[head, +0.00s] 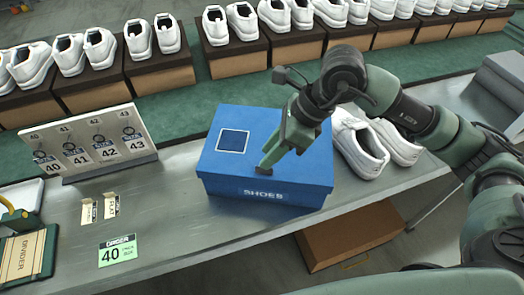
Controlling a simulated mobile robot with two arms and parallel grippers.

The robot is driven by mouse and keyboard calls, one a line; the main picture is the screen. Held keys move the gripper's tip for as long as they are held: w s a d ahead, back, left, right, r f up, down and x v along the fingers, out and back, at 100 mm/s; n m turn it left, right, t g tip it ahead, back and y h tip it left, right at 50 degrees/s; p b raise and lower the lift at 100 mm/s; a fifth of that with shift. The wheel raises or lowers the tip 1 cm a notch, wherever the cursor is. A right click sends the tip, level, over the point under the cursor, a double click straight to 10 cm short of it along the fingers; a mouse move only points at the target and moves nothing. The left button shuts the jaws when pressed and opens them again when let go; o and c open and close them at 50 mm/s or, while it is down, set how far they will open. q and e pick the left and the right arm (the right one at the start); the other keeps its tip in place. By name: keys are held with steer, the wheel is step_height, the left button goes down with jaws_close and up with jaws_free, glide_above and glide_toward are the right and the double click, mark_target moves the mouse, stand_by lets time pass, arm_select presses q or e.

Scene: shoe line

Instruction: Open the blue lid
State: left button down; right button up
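A blue shoe box (265,190) labelled "SHOES" stands on the grey metal bench. Its blue lid (222,165) lies flat on top and looks closed, with a dark square printed on it. My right gripper (267,167) comes in from the right and points down onto the lid, right of the square. Its fingertips are at or just above the lid's surface; I cannot tell whether they touch. The finger gap is not clear from this angle.
White shoes (362,148) stand right of the box, beneath my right arm. A numbered size board (92,146) and an order card (117,251) are on the left. A brown "DIVIDER" pad (25,256) lies at the left edge. Bare bench (180,215) shows left of the box.

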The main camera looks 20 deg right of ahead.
steer(key=shift+h, duration=0.7)
steer(key=f, duration=0.2)
steer(key=w+f+p, duration=0.1)
steer(key=f, duration=0.2)
steer(key=w+f, duration=0.1)
steer(key=f, duration=0.1)
steer(key=shift+a+f, duration=0.1)
steer(key=shift+f, duration=0.05)
jaws_close()
stand_by(0.7)
